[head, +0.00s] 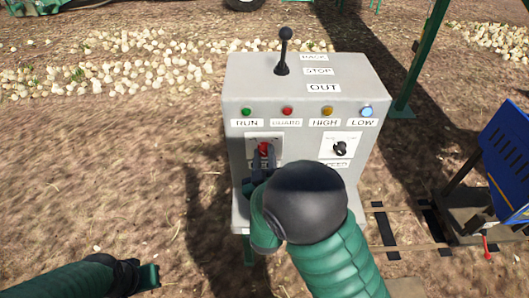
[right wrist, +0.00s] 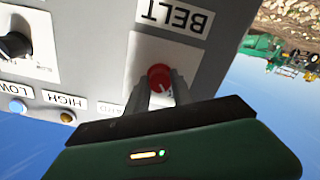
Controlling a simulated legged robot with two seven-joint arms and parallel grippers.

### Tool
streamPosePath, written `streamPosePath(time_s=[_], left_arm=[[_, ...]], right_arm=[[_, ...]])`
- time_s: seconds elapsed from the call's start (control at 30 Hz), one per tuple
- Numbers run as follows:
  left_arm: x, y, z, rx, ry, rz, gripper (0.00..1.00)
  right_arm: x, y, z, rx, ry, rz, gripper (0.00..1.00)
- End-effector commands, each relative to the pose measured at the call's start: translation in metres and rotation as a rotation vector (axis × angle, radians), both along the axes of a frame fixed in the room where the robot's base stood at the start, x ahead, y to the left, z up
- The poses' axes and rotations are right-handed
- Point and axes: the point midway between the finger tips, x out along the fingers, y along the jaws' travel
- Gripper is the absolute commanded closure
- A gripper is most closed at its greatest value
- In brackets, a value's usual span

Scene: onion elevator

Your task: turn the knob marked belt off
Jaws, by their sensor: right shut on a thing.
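The belt knob (head: 264,149) is a red knob on a white plate on the front of the grey control box (head: 300,92). In the right wrist view the red knob (right wrist: 159,77) shows beside the label BELT (right wrist: 175,17), which appears upside down. My right gripper (head: 262,160) is shut on the red knob, one finger on either side of it. The gripper also shows in the right wrist view (right wrist: 161,90). In the head view my right arm hides part of the box's lower front. My left gripper (head: 148,276) is low at the left, away from the box; its fingers are not clear.
A black speed knob (head: 340,149) sits right of the belt knob. Lamps marked RUN, GUARD, HIGH and LOW line the box above. A black lever (head: 284,50) stands on top. A green post (head: 425,55) and a blue machine part (head: 506,150) are at the right.

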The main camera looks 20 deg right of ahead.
Motion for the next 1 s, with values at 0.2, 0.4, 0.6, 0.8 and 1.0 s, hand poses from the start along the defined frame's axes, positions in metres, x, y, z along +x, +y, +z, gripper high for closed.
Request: streamPosePath(time_s=[0.2,0.4,0.6,0.8,1.0], left_arm=[[0.0,0.0,0.0031,0.0,0.0,0.0,1.0],[0.0,0.0,0.0034,0.0,0.0,0.0,1.0],[0.0,0.0,0.0034,0.0,0.0,0.0,1.0],[0.0,0.0,0.0034,0.0,0.0,0.0,1.0],[0.0,0.0,0.0037,0.0,0.0,0.0,1.0]], right_arm=[[-0.0014,0.0013,-0.0053,-0.055,0.031,0.004,1.0],[-0.0013,0.0014,-0.0056,-0.068,0.034,0.004,1.0],[-0.0012,0.0014,-0.0055,-0.068,0.034,0.004,1.0],[-0.0009,0.0013,-0.0043,-0.067,0.031,0.003,0.58],[-0.0009,0.0007,-0.002,-0.067,0.025,0.002,0.5]])
